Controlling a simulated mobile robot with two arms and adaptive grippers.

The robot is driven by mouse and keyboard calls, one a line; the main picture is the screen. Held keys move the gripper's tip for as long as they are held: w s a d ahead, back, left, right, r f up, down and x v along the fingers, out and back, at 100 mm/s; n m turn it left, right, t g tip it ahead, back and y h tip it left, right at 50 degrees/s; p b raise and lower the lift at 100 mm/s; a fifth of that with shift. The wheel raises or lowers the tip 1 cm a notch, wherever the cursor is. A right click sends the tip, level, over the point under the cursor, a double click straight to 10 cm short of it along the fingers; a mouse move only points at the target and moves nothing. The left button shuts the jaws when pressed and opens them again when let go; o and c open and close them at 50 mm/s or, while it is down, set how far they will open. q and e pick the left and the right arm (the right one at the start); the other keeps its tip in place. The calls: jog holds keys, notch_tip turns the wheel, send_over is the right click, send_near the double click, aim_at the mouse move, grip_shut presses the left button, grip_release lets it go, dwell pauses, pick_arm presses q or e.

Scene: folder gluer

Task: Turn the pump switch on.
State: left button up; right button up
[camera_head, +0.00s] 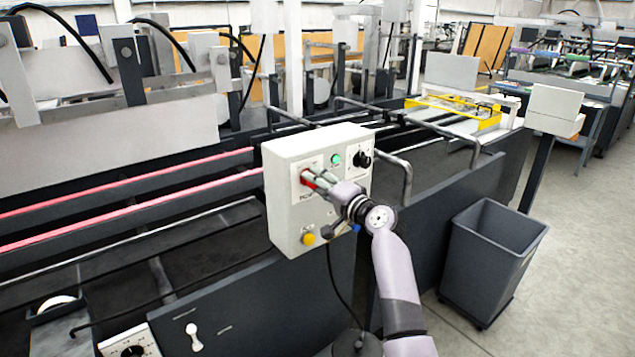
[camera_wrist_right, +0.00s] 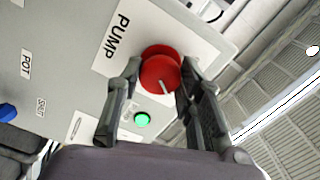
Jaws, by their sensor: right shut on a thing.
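The pump switch (camera_wrist_right: 160,72) is a red round knob with a pale mark line, beside a white PUMP label (camera_wrist_right: 118,38) in the right wrist view. In the head view its red (camera_head: 307,178) shows at the upper left of a light grey control box (camera_head: 290,215). My right gripper (camera_wrist_right: 155,85) has one finger on each side of the red knob and is shut on it; it also shows in the head view (camera_head: 318,180), partly covering the knob. My left gripper is not in view.
A green light (camera_head: 336,159) and a black knob (camera_head: 362,159) are on the same box face. A yellow button (camera_head: 308,239) and a blue one (camera_head: 355,228) sit lower. A dark bin (camera_head: 492,255) stands on the floor at right. Open floor lies beyond it.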

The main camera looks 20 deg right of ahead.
jog(key=o, duration=1.2)
jog(key=shift+c, duration=0.2)
jog(key=v, duration=1.2)
